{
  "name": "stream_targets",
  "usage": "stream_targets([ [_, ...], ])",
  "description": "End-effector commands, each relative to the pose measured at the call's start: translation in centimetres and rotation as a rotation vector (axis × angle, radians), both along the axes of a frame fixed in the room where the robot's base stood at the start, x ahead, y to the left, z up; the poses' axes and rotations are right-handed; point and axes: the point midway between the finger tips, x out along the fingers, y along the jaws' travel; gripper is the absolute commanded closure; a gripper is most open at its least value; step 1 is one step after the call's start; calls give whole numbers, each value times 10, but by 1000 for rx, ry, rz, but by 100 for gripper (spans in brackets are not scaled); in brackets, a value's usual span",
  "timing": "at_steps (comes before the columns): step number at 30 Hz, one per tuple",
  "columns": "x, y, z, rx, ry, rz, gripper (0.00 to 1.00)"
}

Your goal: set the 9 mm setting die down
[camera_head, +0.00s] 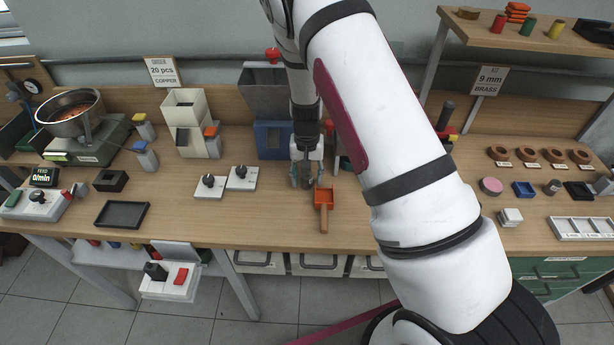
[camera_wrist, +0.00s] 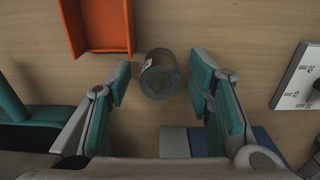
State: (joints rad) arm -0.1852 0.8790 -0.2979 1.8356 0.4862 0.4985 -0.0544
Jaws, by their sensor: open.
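The setting die, a short dark grey metal cylinder (camera_wrist: 159,76) with a small pale label on its side, shows between my fingers in the wrist view. Its size marking is too small to read. It appears to stand on the wooden bench, with a gap between it and the fingers on both sides. My gripper (camera_wrist: 160,84) is open around it, with teal pads facing it. In the head view my gripper (camera_head: 307,176) is low over the bench, just left of the orange scoop, and the die is a small dark shape (camera_head: 308,184) largely hidden between the fingers.
The orange scoop (camera_head: 324,197) lies close to the right of the gripper; its tray (camera_wrist: 104,24) is beside the die in the wrist view. Two white plates with black knobs (camera_head: 241,179) stand to the left. A blue-fronted hopper (camera_head: 270,139) stands behind. Bare bench lies in front.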

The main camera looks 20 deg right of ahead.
Motion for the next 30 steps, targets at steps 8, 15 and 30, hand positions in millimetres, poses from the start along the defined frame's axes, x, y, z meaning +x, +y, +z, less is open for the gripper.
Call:
stream_targets([
  [8, 2, 1, 43, 1, -6, 3, 53],
  [15, 2, 1, 90, 1, -5, 1, 53],
  [30, -17, 8, 171, 44, -53, 29, 53],
])
